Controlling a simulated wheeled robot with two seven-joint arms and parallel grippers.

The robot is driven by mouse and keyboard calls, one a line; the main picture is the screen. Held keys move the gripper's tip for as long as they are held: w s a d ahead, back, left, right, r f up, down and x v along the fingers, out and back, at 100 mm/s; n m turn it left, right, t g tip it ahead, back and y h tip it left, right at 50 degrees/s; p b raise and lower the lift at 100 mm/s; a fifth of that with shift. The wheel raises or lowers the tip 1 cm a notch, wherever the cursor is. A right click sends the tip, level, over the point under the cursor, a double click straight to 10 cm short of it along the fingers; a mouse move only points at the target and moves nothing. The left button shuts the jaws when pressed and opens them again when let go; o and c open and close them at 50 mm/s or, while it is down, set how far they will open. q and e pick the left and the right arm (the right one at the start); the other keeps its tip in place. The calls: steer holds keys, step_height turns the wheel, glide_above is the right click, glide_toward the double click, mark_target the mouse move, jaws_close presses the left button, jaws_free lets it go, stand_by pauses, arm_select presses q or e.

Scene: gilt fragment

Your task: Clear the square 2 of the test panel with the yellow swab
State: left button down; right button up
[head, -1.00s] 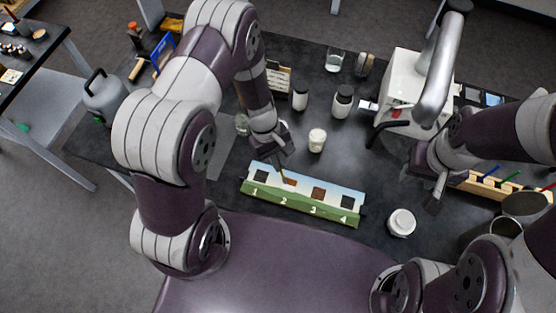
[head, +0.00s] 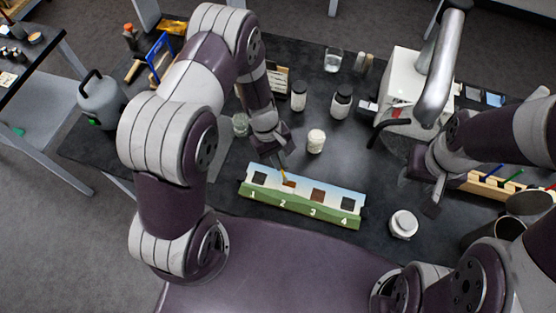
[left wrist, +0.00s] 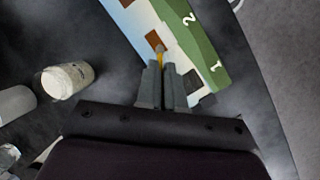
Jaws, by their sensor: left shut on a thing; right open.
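The test panel (head: 300,207) is a long strip with a green numbered front and a pale painted upper face bearing squares. Square 2 (head: 291,185) is brown and partly hidden by the swab; it also shows brown in the left wrist view (left wrist: 153,39). Square 1 (head: 261,178) and square 4 (head: 347,203) are dark; square 3 (head: 318,196) is brown. My left gripper (head: 283,161) is shut on the yellow swab (left wrist: 160,56), above the panel. The swab's tip is at the edge of square 2; contact is unclear. My right gripper (head: 424,190) is open and empty, right of the panel.
A white-lidded jar (head: 403,223) stands right of the panel. A small cream jar (head: 316,141) stands behind it, with white-labelled bottles (head: 342,102) farther back. A white box-shaped device (head: 405,90) is at the back right.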

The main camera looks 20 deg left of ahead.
arm_select(q)
steer(key=shift+s, duration=0.1)
steer(key=shift+f+b, duration=0.45)
stand_by(0.7)
